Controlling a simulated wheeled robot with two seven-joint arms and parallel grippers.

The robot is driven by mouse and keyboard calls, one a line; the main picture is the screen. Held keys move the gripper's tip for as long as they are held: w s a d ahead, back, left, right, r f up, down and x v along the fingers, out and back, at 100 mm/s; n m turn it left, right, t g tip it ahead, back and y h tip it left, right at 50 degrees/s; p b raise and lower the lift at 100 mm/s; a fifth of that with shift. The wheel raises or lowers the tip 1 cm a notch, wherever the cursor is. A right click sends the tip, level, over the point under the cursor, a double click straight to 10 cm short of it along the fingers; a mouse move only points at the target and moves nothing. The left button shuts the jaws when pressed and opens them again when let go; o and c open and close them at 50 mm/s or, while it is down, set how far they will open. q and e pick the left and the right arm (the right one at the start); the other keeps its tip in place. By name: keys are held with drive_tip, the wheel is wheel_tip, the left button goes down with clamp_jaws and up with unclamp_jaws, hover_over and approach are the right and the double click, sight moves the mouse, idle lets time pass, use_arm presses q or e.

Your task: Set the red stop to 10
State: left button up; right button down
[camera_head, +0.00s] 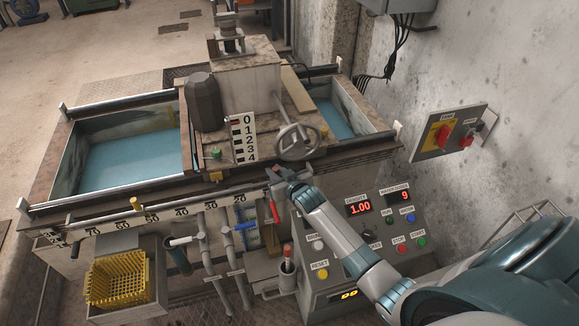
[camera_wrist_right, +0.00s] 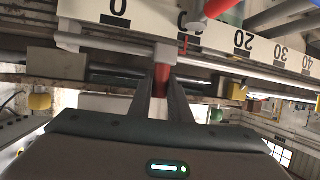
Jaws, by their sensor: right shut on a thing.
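The red stop (camera_wrist_right: 162,80) shows in the wrist view as a red piece below a pale block, between the two fingers of my right gripper (camera_wrist_right: 166,98). My right gripper is shut on it; in the head view the gripper (camera_head: 278,174) is at the front rail and hides the stop. The numbered scale (camera_wrist_right: 150,22) runs along the rail. In the wrist view, upside down, the stop is between 0 and a partly covered number just before 20, closer to that number. A thin red mark (camera_wrist_right: 186,43) is just right of the stop's block. My left gripper is out of view.
A handwheel (camera_head: 297,142) is just behind my gripper. A red handle (camera_head: 274,211) and a blue handle (camera_head: 245,227) are below the rail. A control panel (camera_head: 425,222) with lit displays stands to the right. A yellow basket (camera_head: 117,282) is at lower left.

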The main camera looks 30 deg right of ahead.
drive_tip(key=shift+a, duration=0.35)
drive_tip(key=c, duration=1.6)
unclamp_jaws()
drive_tip(key=shift+c, duration=0.2)
drive_tip(key=shift+d, duration=0.1)
drive_tip(key=v, duration=1.7)
drive_tip(key=shift+s+r, duration=0.1)
